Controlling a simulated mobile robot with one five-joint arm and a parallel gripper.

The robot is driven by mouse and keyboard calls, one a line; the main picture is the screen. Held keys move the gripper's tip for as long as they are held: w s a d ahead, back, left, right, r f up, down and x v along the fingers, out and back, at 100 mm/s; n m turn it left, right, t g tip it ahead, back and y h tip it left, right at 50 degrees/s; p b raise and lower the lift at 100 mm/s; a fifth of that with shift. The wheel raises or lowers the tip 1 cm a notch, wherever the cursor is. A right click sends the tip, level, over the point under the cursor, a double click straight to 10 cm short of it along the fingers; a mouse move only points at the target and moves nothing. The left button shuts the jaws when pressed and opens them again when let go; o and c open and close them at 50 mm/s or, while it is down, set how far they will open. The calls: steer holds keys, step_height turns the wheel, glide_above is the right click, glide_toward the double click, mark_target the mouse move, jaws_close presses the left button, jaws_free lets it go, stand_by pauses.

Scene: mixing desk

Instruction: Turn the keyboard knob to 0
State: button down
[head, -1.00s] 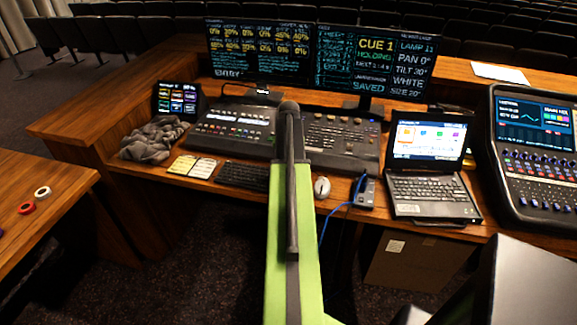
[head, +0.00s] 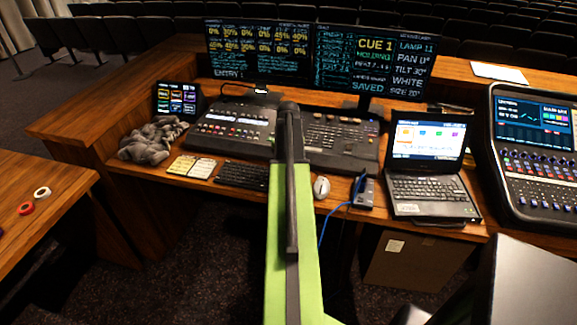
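The sound mixer (head: 535,165) stands at the right edge of the desk, with a lit screen and several rows of small coloured knobs. Its labels are too small to read, so I cannot tell which knob is the keyboard one or where it points. A black computer keyboard (head: 243,176) lies at the front of the desk, and no knob shows on it. My green and black arm reaches up the middle of the view over the lighting console. The fingers of my gripper do not show; the arm's far end hides what lies behind it.
The lighting console (head: 342,137) spans the desk under two monitors (head: 372,60). A laptop (head: 430,175), mouse (head: 321,187), blue cable (head: 326,227), papers (head: 192,167) and grey cloth (head: 152,139) lie along the front. A cardboard box (head: 418,262) is below the desk.

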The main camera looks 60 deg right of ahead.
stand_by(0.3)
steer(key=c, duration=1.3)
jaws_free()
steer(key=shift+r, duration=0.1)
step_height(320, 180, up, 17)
steer(key=p, duration=1.7)
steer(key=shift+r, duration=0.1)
